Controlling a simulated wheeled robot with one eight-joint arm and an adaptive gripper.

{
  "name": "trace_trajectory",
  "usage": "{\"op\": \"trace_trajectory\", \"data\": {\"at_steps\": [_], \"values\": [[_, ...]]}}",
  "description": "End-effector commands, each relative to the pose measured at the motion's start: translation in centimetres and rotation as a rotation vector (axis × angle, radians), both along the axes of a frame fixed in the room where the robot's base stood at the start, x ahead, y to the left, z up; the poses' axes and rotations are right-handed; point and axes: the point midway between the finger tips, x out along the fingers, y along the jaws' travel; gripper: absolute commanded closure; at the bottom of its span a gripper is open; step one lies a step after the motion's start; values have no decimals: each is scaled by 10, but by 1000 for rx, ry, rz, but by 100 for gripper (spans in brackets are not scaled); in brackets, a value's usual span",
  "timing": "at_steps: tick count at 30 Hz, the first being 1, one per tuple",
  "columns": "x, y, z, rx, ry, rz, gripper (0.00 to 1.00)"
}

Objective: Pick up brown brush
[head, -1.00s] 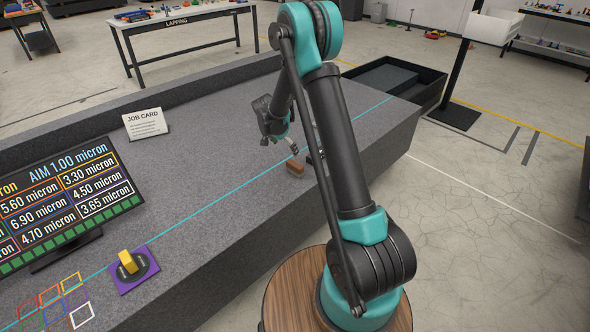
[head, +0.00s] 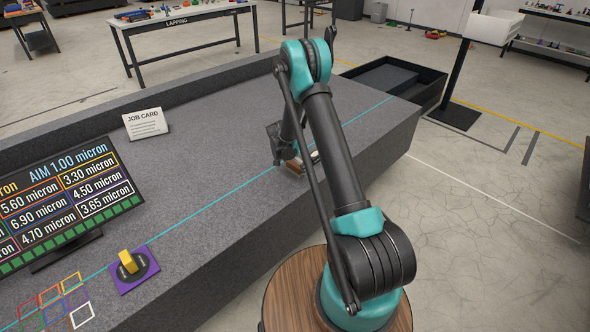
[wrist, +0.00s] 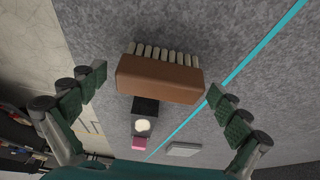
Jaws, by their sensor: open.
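The brown brush (wrist: 160,78) lies on the grey granite bed, with its row of pale bristles toward the top of the wrist view. My gripper (wrist: 157,84) is open, with one green-padded finger to the left of the brush and one to the right. Both fingers look apart from it. In the head view the brush (head: 294,167) shows as a small brown piece under my gripper, partly hidden by my arm.
In the wrist view a black block (wrist: 145,106), a white round piece (wrist: 142,125), a pink block (wrist: 139,143) and a pale flat block (wrist: 184,149) lie close below the brush. A cyan line (wrist: 255,60) crosses the bed. The job card (head: 146,123) stands farther left.

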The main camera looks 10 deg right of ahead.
Motion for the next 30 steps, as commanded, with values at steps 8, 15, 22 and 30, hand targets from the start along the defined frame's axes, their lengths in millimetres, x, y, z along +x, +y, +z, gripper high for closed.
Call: {"op": "trace_trajectory", "data": {"at_steps": [8, 15, 22, 30], "values": [[1, -2, -5, 0, 0, 1, 0], [1, -1, -5, 0, 0, 1, 25], [1, -1, -5, 0, 0, 1, 52], [1, -1, -4, 0, 0, 1, 52]]}}
